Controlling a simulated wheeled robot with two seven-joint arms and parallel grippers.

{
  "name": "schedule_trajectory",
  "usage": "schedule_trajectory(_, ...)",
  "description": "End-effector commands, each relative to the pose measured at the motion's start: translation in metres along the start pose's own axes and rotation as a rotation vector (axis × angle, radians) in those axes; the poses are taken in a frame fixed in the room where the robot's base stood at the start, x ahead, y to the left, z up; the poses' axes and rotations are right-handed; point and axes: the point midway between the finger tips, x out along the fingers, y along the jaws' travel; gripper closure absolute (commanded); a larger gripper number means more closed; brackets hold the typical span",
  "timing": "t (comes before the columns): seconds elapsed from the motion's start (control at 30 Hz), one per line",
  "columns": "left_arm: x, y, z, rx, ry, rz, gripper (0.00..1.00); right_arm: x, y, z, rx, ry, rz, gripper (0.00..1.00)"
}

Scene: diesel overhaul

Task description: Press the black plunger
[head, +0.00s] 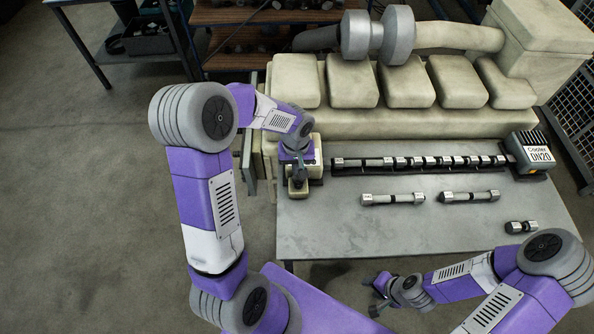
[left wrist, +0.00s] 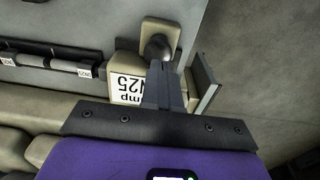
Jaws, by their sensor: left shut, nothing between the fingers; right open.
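The black plunger (left wrist: 157,45) shows in the left wrist view as a dark round knob on a beige square block. That block is part of a beige pump (left wrist: 127,88) with a partly hidden white label. My left gripper (left wrist: 161,66) is shut and empty, and its fingertips are right at the plunger; whether they touch it I cannot tell. In the head view my left gripper (head: 298,178) is over the pump at the table's left end and hides the plunger. My right gripper (head: 378,293) is open and empty in front of the table's near edge.
A dark rack with a row of metal pieces (head: 420,162) runs right from the pump to a cooler (head: 530,152) marked DN20. Loose metal pieces (head: 392,199) lie on the grey table (head: 400,235). A large beige engine (head: 400,120) stands behind. The table's front is mostly clear.

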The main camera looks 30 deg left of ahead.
Motion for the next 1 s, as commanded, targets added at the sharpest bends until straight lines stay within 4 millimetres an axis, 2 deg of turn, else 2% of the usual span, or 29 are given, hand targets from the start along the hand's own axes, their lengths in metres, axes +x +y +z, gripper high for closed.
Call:
schedule_trajectory(0.03,-0.013,0.000,-0.001,-0.001,0.005,0.003,1.00,0.002,0.001,0.000,0.001,-0.002,0.000,0.57)
schedule_trajectory(0.2,-0.049,0.000,-0.001,0.000,0.005,0.003,1.00,0.002,0.001,0.001,0.001,-0.002,0.001,0.57)
schedule_trajectory(0.4,-0.074,0.000,-0.001,0.001,0.003,0.001,1.00,0.001,0.001,0.001,0.001,-0.002,0.001,0.57)
schedule_trajectory(0.57,-0.080,0.000,-0.001,0.001,0.001,0.001,1.00,0.001,0.001,0.001,0.001,-0.002,0.001,0.57)
schedule_trajectory(1.0,-0.080,0.000,-0.001,0.000,0.001,0.001,1.00,0.001,0.001,0.001,0.001,-0.002,0.001,0.57)
